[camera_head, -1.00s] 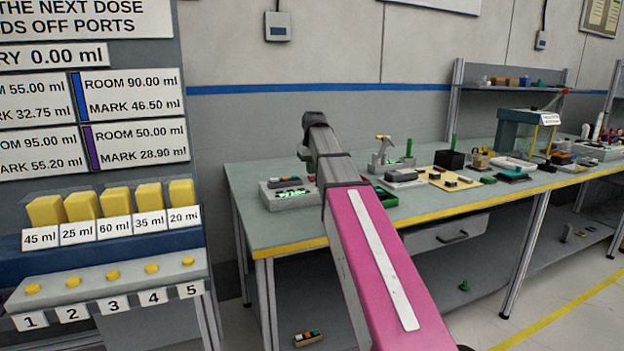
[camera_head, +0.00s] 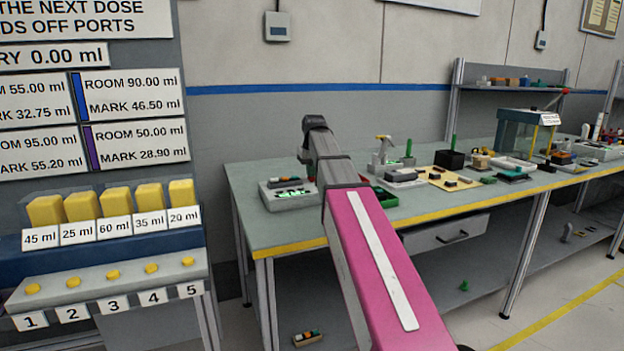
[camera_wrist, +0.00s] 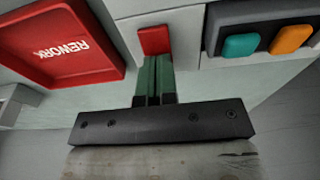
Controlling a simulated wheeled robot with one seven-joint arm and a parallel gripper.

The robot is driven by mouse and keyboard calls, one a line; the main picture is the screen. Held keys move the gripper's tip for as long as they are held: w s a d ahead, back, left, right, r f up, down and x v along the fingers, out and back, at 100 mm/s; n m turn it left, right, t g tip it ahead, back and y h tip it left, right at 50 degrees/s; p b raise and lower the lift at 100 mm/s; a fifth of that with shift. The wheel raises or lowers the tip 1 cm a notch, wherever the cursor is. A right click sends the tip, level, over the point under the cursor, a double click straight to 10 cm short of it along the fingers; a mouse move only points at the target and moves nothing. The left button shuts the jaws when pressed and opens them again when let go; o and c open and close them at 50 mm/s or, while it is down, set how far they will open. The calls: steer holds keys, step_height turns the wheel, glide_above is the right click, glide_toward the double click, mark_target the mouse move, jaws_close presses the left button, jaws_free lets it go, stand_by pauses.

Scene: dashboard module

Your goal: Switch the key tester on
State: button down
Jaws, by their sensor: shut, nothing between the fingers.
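A light grey box with a small dark and green display stands at the left end of the bench (camera_head: 278,202); I take it as the key tester. In the wrist view, a red button or rocker (camera_wrist: 154,40) sits on a light grey housing (camera_wrist: 190,32). My gripper (camera_wrist: 155,62) is shut and empty, its green fingertips right at the near edge of the red piece. They look in contact or nearly so. I cannot tell which way the switch stands.
A red tray marked REWORK (camera_wrist: 62,42) lies to the left in the wrist view. A dark module with teal and orange keys (camera_wrist: 262,32) is close on the right. More fixtures stand along the bench to the right, including a black box (camera_head: 450,159).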

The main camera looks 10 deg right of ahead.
steer(key=shift+r, duration=0.1)
steer(key=shift+r, duration=3.4)
steer(key=shift+s, duration=0.1)
